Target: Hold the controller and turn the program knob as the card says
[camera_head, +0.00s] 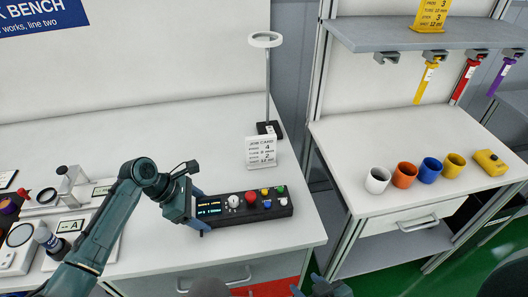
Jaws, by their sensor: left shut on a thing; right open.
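The controller (243,207) is a long dark box on the white bench. It has a lit screen at its left end, a white program knob (234,201) beside that, and several coloured buttons to the right. My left gripper (200,211) is shut on the controller's left end. The job card (261,152) stands upright behind the controller; it reads "JOB CARD", and its smaller lines are hard to read. My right gripper (318,286) is open at the bottom edge, in front of the bench and apart from the controller; only part of it shows.
A ring-topped lamp (266,85) stands behind the card. Bottles and small devices crowd the bench's left end. The bench around the controller is mostly clear.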

